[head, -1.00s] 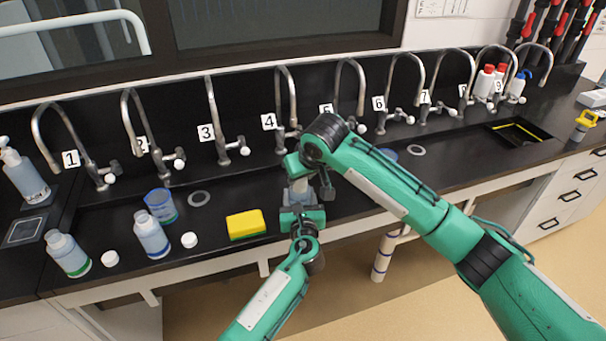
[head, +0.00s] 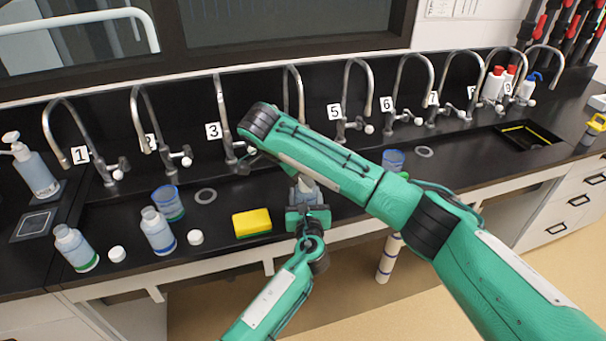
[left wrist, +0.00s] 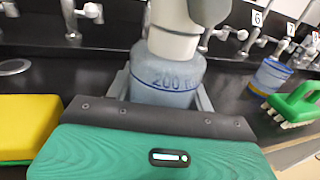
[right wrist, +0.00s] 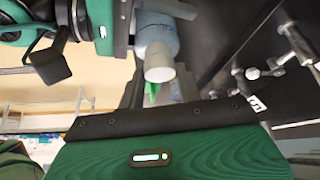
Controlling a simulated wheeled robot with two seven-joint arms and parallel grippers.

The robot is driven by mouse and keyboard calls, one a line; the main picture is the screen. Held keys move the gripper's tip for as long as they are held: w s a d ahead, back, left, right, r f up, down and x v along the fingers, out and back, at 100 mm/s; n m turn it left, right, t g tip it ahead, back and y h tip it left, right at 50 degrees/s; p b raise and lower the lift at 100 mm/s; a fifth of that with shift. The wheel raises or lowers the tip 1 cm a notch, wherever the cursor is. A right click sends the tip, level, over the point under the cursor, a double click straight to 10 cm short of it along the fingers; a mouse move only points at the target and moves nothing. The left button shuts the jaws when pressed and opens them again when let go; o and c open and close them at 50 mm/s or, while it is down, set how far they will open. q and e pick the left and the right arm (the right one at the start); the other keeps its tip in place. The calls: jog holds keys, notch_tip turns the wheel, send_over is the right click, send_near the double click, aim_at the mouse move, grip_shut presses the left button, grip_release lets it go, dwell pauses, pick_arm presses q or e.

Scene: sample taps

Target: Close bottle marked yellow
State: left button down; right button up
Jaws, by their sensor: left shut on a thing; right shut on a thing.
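A pale blue bottle (left wrist: 168,82) with a 200 mark stands upright in my left gripper (left wrist: 160,98), which is shut on it. In the head view the bottle (head: 308,184) is partly covered by my right arm. No yellow mark on it can be made out. A white cap (left wrist: 172,42) sits on its top. The right wrist view shows the cap (right wrist: 160,70) between the fingers of my right gripper (right wrist: 160,88), which is shut on it. In the head view the right gripper is largely hidden by its own arm.
A yellow sponge (head: 252,222), two open bottles with green (head: 75,248) and blue (head: 157,232) marks, loose white caps (head: 117,254) and a blue beaker (head: 168,204) are left on the counter. Another beaker (head: 393,160) is right. Numbered taps line the back.

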jog(key=m+g, duration=0.1)
jog(key=m, duration=0.1)
jog(key=m+g, duration=0.1)
jog(key=m, duration=0.1)
jog(key=m+g, duration=0.1)
jog(key=m, duration=0.1)
jog(key=shift+w+a+m+h, duration=0.15)
jog(key=shift+w+m+h, duration=0.15)
jog(key=shift+h, duration=0.1)
jog(key=m+g, duration=0.1)
jog(key=m, duration=0.1)
jog(key=m+g, duration=0.1)
jog(key=m+y, duration=0.1)
jog(key=m, duration=0.1)
jog(key=shift+w+r+m+g, duration=0.1)
jog(key=shift+w+m+g, duration=0.2)
jog(key=shift+w+g, duration=0.1)
jog(key=shift+d+m+g+y, duration=0.25)
jog(key=shift+m+g, duration=0.25)
jog(key=shift+m, duration=0.7)
jog(key=o, duration=0.9)
jog(key=shift+s, duration=0.1)
jog(key=shift+o, duration=0.2)
jog(key=shift+r, duration=2.15)
